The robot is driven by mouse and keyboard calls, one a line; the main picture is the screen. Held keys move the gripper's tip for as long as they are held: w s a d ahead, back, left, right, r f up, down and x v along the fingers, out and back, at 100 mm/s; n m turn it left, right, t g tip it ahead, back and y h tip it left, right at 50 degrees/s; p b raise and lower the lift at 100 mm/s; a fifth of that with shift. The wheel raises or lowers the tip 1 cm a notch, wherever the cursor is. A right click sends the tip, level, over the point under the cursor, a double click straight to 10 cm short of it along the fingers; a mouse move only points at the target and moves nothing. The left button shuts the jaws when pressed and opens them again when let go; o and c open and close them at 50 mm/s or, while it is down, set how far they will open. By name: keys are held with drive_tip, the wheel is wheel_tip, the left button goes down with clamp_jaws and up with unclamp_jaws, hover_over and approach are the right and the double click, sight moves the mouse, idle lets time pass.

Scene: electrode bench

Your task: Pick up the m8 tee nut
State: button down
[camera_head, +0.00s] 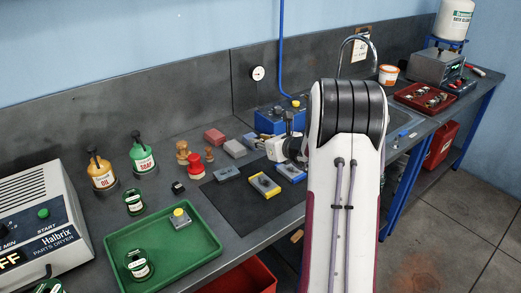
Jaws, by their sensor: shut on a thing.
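My gripper (262,138) is partly in view just left of my arm, low over the back of the dark mat. It points left toward the grey and red blocks. It is small here and partly covered by my own wrist. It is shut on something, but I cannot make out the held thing. I cannot pick out the m8 tee nut for certain anywhere in view. A small black piece (178,187) sits on the bench left of the mat, too small to identify.
A dark mat (237,213) bears grey, yellow and blue blocks. A green tray (115,246) holds a labelled jar and a block with a yellow knob. Oil (102,174) and soap (143,159) bottles stand at left. A blue box (277,119) stands behind my gripper.

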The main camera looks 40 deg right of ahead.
drive_tip(key=shift+r, duration=0.65)
drive_tip(key=shift+w+a, duration=0.1)
